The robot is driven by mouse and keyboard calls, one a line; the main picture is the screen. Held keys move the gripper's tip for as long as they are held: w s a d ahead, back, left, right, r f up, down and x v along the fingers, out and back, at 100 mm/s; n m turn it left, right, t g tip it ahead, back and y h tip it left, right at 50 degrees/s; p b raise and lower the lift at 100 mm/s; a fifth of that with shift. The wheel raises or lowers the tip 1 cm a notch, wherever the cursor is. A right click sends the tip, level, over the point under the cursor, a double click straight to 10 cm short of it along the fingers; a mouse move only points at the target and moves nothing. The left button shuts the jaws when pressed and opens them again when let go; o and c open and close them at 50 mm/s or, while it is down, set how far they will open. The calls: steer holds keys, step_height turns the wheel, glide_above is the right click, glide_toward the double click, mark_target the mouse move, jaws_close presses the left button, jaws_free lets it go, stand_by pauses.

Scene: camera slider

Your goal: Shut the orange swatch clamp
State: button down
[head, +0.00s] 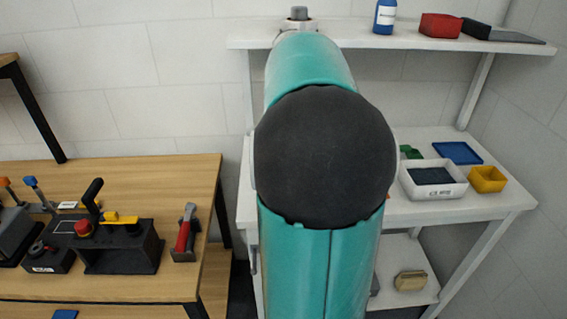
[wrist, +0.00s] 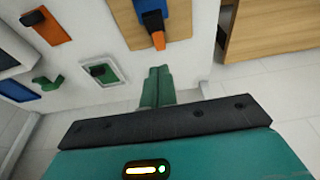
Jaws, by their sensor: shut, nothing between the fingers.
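My gripper (wrist: 157,86) shows in the wrist view with its two green fingers together and nothing between them. Just beyond the fingertips, a dark clamp-like piece with an orange tip (wrist: 157,40) sits on a blue and wood-coloured plate (wrist: 178,10). The fingers appear apart from it. An orange plate (wrist: 54,31) with a dark piece on it is at the upper left. I cannot tell for certain which is the orange swatch clamp, or how far either stands open. In the head view my arm hides the gripper.
A blue plate (wrist: 18,90) and a green plate in a pale frame (wrist: 112,72) share the white surface. In the head view, a wooden bench (head: 190,185) with several lever fixtures stands left. A white table (head: 470,208) with trays stands right, below a shelf (head: 400,40).

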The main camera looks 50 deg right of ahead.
steer(key=shift+s, duration=0.2)
steer(key=shift+d, duration=0.1)
steer(key=x, duration=1)
steer(key=shift+f, duration=0.25)
steer(key=shift+s+a+f, duration=0.25)
steer(key=shift+a+f, duration=0.05)
steer(key=shift+f, duration=0.2)
steer(key=shift+s+a+f, duration=0.25)
steer(key=shift+a+f, duration=0.1)
steer(key=shift+f, duration=0.1)
steer(key=shift+s+a+f, duration=0.1)
steer(key=shift+f, duration=0.4)
steer(key=shift+s+a+h, duration=0.1)
steer(key=shift+a+h, duration=0.1)
steer(key=shift+h, duration=0.1)
steer(key=shift+s+a+f+t+h, duration=0.15)
steer(key=shift+f+t+h, duration=0.1)
steer(key=shift+t+h, duration=0.25)
steer(key=shift+r, duration=0.1)
